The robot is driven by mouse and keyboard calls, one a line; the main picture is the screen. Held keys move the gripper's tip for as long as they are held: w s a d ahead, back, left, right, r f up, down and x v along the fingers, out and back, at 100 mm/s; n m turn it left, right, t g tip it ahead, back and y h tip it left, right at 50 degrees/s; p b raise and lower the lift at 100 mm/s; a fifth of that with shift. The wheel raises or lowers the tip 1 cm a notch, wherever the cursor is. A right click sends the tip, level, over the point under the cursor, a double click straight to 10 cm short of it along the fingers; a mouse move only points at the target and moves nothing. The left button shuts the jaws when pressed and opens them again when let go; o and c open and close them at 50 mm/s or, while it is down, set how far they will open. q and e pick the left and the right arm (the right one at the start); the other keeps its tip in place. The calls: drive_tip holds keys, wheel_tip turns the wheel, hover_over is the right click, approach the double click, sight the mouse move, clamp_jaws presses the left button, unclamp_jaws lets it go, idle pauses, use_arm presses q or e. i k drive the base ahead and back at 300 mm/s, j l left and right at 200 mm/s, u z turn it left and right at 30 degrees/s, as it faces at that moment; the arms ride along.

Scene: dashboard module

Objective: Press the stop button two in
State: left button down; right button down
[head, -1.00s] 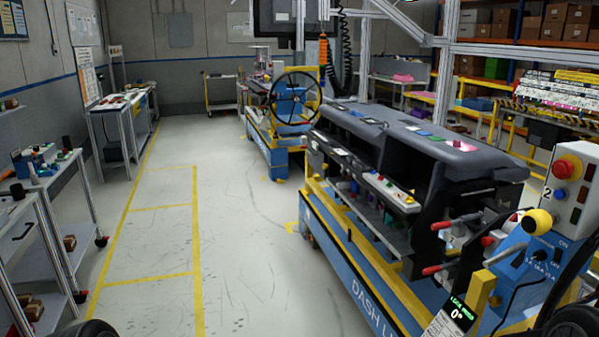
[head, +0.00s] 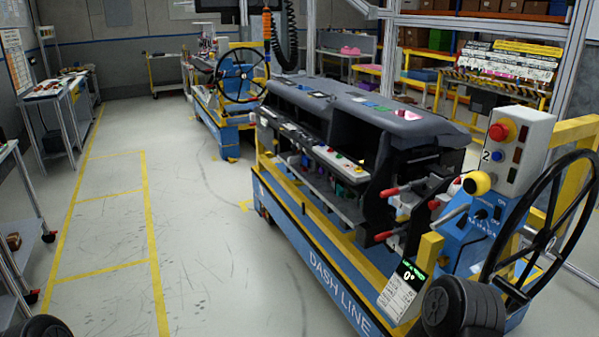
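The stop button two is a red mushroom button (head: 501,131) on a yellow base. It is at the upper left of a pale grey control box (head: 520,152) marked 2, at the right of the head view. A blue button (head: 497,156) is below it, beside the mark. Dark lamps or buttons run down the box's right part. The box stands upright above the blue end of the dash cart. Neither of my gripper's fingers can be made out in view, and nothing touches the stop button.
A black handwheel (head: 540,225) stands below and right of the box. A yellow ball knob (head: 477,183) and red-tipped levers (head: 388,192) stick out nearby. The dashboard module (head: 350,105) fills the cart's middle. Grey floor (head: 215,270) at left is clear.

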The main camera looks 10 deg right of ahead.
sight(496, 132)
drive_tip(key=z, duration=1.1)
